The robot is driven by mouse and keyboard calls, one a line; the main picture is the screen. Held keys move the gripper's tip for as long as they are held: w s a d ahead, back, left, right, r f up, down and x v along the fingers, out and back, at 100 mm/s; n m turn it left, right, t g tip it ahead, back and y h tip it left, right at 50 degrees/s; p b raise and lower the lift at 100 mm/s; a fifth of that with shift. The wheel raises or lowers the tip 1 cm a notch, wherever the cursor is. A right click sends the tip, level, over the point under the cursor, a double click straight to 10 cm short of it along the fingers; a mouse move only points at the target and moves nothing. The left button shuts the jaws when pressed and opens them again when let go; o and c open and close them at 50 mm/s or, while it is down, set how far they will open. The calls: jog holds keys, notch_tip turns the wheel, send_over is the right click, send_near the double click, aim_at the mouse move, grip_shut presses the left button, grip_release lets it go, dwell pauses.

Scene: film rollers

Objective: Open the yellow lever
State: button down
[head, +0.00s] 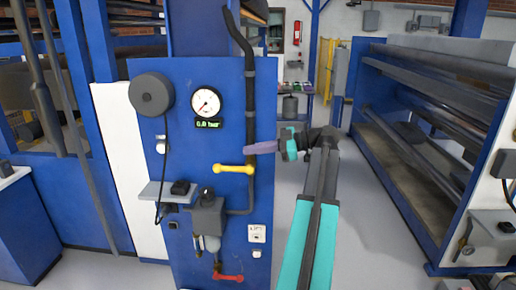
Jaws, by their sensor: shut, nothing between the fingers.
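The yellow lever (234,169) sits on the dark vertical pipe on the blue panel (185,100). It points left, roughly horizontal. My gripper (262,147) is at the end of my teal and grey arm, to the right of and slightly above the lever. It is shut with nothing in it and appears apart from the lever. Its tip overlaps the pipe in the picture, so its depth from the panel is hard to tell. A round pressure gauge (206,102) above the lever has a green display that seems to read 0.0 bar.
A red lever (228,277) is low on the panel, below a grey regulator (207,218). A small shelf (165,193) and a round dark reel (151,94) stick out on the left. Racks of rollers (430,110) stand at right. Grey floor (372,230) lies open between.

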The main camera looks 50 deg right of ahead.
jog(key=p, duration=0.2)
send_over(233, 169)
notch_tip(233, 169, down, 2)
jog(key=shift+s+d+f+p, duration=0.1)
jog(key=shift+d+f+p, duration=0.15)
jog(key=shift+f, duration=0.65)
jog(key=shift+s+d+f+p, duration=0.1)
jog(key=shift+d+f+p, duration=0.1)
jog(key=shift+f, duration=0.65)
